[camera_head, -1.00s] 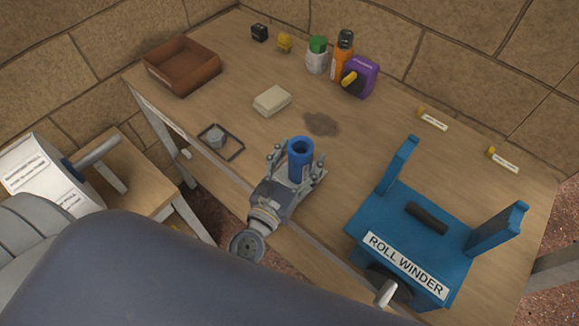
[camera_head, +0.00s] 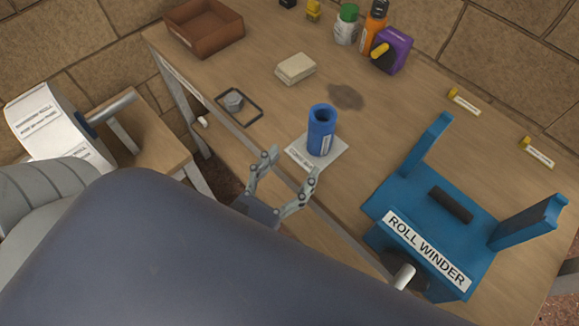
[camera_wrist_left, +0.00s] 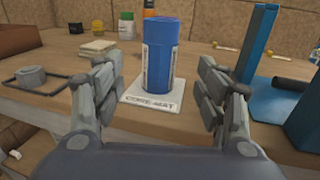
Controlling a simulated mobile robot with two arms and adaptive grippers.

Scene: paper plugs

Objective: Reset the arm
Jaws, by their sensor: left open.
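My left gripper (camera_head: 289,168) is open and empty near the front edge of the table, in front of the blue core and apart from it. Its two fingers also show in the left wrist view (camera_wrist_left: 160,95), spread to either side of the core. The blue core (camera_head: 321,130) stands upright on a white mat (camera_head: 338,157); in the left wrist view the mat (camera_wrist_left: 152,107) reads "CORE MAT". My large grey arm link hides the lower part of the head view. My right gripper does not show.
The blue roll winder (camera_head: 440,210) stands right of the mat. A brown tray (camera_head: 205,30), beige block (camera_head: 296,68), dark square frame (camera_head: 239,107) and purple box (camera_head: 391,49) lie on the table (camera_head: 410,110). A white roll (camera_head: 55,125) is at the left.

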